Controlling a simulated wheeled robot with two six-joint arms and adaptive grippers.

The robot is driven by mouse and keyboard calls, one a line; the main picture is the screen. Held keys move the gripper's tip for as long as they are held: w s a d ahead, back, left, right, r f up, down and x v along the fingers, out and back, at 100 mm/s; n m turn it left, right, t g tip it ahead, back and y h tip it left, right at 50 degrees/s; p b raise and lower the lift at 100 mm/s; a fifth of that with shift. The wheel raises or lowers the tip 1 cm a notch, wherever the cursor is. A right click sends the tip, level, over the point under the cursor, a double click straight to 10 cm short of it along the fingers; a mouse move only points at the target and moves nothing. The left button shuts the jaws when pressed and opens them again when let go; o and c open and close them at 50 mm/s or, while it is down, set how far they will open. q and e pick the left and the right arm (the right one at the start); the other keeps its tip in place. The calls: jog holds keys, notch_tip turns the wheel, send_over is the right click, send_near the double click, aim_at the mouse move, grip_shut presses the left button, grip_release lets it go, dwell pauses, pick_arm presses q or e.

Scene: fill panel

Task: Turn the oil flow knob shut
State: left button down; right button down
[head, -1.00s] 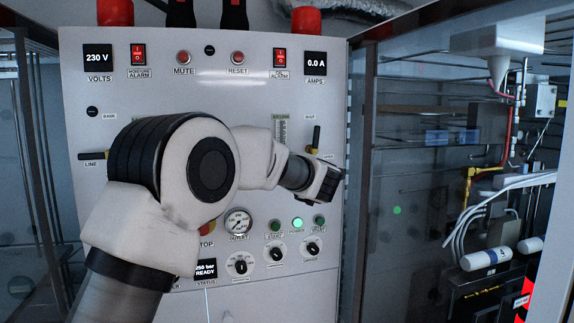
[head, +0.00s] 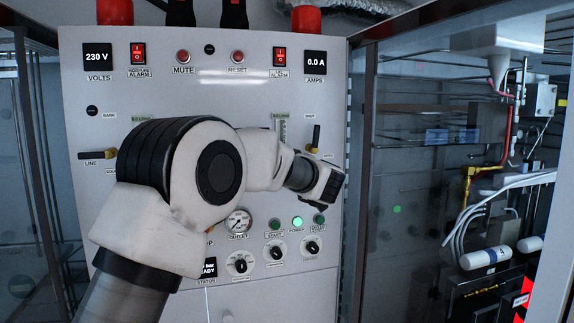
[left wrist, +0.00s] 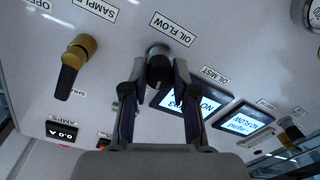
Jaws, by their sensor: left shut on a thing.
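The oil flow knob (left wrist: 159,66) is a dark round knob on the light panel, below its OIL FLOW label in the left wrist view. My left gripper (left wrist: 157,78) has a finger on each side of the knob and is shut on it. The knob's pointer position cannot be made out. My right gripper is in neither view.
A yellow-and-black sample valve (left wrist: 72,66) sits beside the knob; its handle also shows in the head view (head: 315,138). Two lit displays (left wrist: 197,98) lie close on the other side. An outlet gauge (head: 238,221) and small knobs are below the arm.

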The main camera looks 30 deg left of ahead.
pick_arm(q)
jog(key=shift+r+m, duration=0.15)
jog(key=shift+m, duration=1.05)
jog(key=shift+r, duration=0.1)
jog(key=c, duration=1.1)
grip_release()
jog(key=shift+o, duration=1)
jog(key=shift+a+f, duration=0.1)
jog(key=shift+f, duration=0.1)
jog(key=v, duration=1.1)
jog(key=shift+s+d, duration=0.2)
jog(key=shift+d, duration=0.1)
